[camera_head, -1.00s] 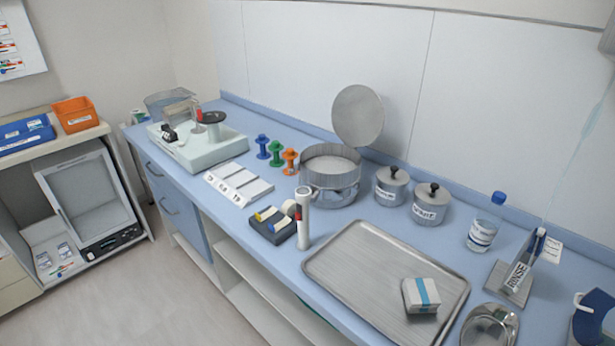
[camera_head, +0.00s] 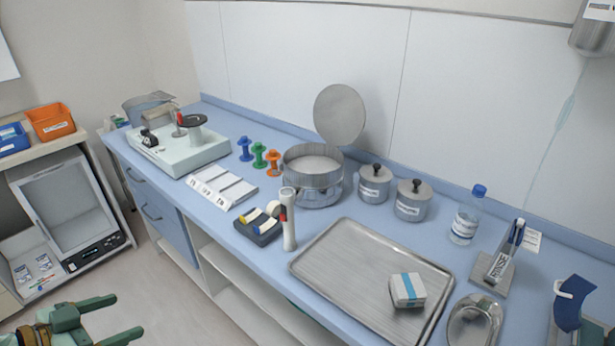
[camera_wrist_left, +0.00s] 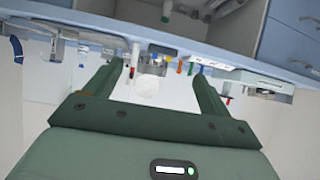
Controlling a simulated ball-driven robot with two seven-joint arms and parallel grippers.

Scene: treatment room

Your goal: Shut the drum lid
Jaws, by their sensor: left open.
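The metal drum (camera_head: 313,181) stands on the blue counter against the back wall. Its round lid (camera_head: 340,114) is raised, tilted back near upright behind the drum's opening. My left gripper (camera_head: 139,316) is at the bottom left of the head view, away from the counter, with green fingers apart and nothing between them. In the left wrist view the two fingers (camera_wrist_left: 165,78) also stand apart. A pale round disc, likely the lid, shows between them in the distance. My right gripper is not in view.
A metal tray (camera_head: 330,277) with a white box (camera_head: 407,290) lies in front right. A white cylinder (camera_head: 289,222) and a dark block (camera_head: 258,228) stand before the drum. Two lidded canisters (camera_head: 374,186) (camera_head: 412,203) stand right of it, colored spools (camera_head: 259,156) left.

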